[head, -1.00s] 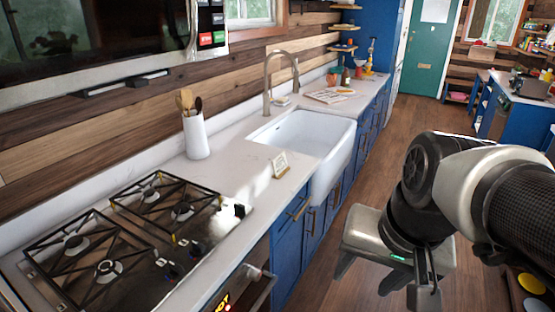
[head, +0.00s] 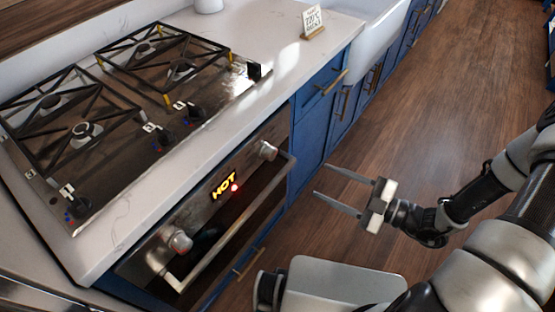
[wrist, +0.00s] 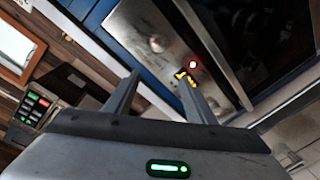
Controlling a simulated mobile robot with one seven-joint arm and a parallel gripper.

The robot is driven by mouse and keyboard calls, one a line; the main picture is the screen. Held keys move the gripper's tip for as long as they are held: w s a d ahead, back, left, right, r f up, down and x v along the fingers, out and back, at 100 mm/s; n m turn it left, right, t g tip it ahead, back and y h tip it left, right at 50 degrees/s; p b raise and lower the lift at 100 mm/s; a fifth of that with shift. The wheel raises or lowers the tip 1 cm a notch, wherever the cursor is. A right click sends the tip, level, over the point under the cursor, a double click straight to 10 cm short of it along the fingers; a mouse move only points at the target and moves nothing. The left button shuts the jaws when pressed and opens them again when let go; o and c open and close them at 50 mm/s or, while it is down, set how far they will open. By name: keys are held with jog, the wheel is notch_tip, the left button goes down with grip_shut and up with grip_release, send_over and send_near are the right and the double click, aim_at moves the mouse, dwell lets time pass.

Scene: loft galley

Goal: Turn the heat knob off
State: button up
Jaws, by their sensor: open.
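The oven front panel (head: 214,205) carries a lit "HOT" display (head: 223,186) with a red light beside it. One round metal knob (head: 180,242) is at the panel's left end and another knob (head: 267,151) is at its right end. Which one is the heat knob, I cannot tell. My gripper (head: 321,180) is open and empty, right of the panel and apart from it, with its fingers pointing toward the oven. In the wrist view, one knob (wrist: 157,44) shows beyond the open fingers (wrist: 159,75); the right finger partly covers the display (wrist: 185,77).
The oven handle bar (head: 232,220) runs in front of the panel. Above is a gas cooktop (head: 120,110) with several black knobs of its own. Blue cabinets (head: 318,125) stand to the right. The wooden floor (head: 430,90) is clear behind my arm.

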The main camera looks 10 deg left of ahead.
notch_tip(320, 180, down, 3)
jog(key=m+t, duration=0.2)
jog(key=m, duration=0.1)
jog(key=b, duration=0.3)
send_near(274, 155)
jog(key=shift+m, duration=0.3)
jog(key=x, duration=0.9)
jog(key=shift+a+f, duration=0.1)
jog(key=c, duration=1)
jog(key=shift+c, duration=0.2)
